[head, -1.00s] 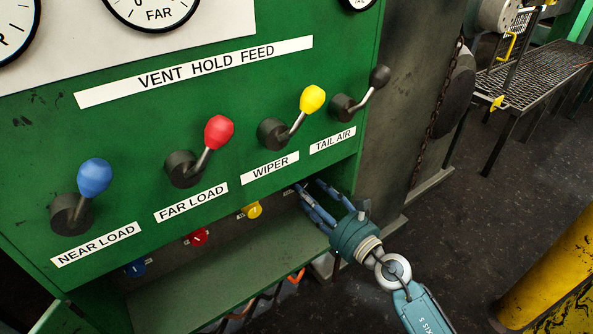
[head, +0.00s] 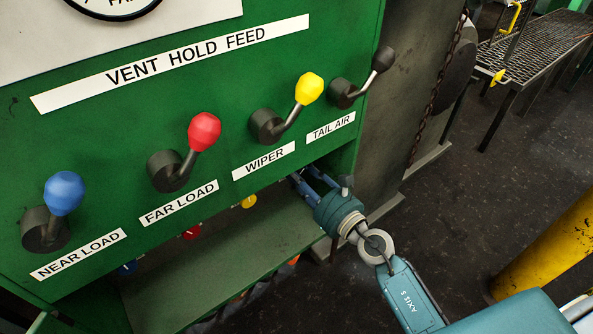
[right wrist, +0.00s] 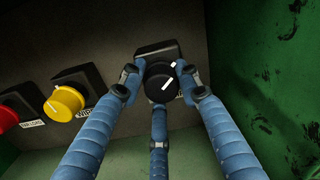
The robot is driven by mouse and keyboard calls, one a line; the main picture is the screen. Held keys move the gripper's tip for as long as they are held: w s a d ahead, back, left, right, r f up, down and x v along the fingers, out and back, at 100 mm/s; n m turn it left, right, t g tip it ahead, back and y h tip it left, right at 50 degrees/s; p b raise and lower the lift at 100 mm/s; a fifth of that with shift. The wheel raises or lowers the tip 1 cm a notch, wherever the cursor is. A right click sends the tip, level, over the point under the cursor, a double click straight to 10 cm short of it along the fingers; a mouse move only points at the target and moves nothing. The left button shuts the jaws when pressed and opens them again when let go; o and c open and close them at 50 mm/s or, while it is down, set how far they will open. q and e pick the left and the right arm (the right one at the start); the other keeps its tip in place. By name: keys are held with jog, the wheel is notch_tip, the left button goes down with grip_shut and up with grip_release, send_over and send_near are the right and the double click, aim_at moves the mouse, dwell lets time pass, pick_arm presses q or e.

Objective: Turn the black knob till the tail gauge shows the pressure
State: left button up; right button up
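The black knob (right wrist: 159,85) has a white pointer line tilted up to the right and sits on a square dark base in the right wrist view. My right gripper (right wrist: 158,82) has one blue finger on each side of the knob and a third below it. The fingertips are very near the knob; I cannot tell whether they press on it. In the head view my right gripper (head: 312,182) reaches into the recess under the green panel, where the black knob is hidden. The tail gauge is out of view. My left gripper is not in view.
A yellow knob (right wrist: 64,101) and a red knob (right wrist: 6,118) sit left of the black one. Above the recess are levers with blue (head: 64,193), red (head: 204,131), yellow (head: 309,88) and black (head: 383,59) handles. A green ledge (head: 230,262) lies below.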

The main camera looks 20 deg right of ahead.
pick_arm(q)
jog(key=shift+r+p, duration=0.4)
pick_arm(e)
jog(key=shift+w+d+r+m, duration=0.15)
jog(key=shift+r+m, duration=0.35)
jog(key=shift+m, duration=0.2)
jog(key=m+p, duration=0.2)
jog(key=m, duration=0.4)
jog(key=shift+d, duration=0.1)
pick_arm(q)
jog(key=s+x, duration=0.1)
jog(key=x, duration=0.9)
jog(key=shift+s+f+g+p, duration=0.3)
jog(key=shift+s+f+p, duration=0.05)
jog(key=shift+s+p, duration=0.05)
pick_arm(e)
jog(key=shift+w+d+m, duration=0.1)
jog(key=shift+m, duration=1.2)
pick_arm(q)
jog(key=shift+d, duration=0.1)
pick_arm(e)
jog(key=o, duration=1.1)
jog(key=shift+f, duration=0.25)
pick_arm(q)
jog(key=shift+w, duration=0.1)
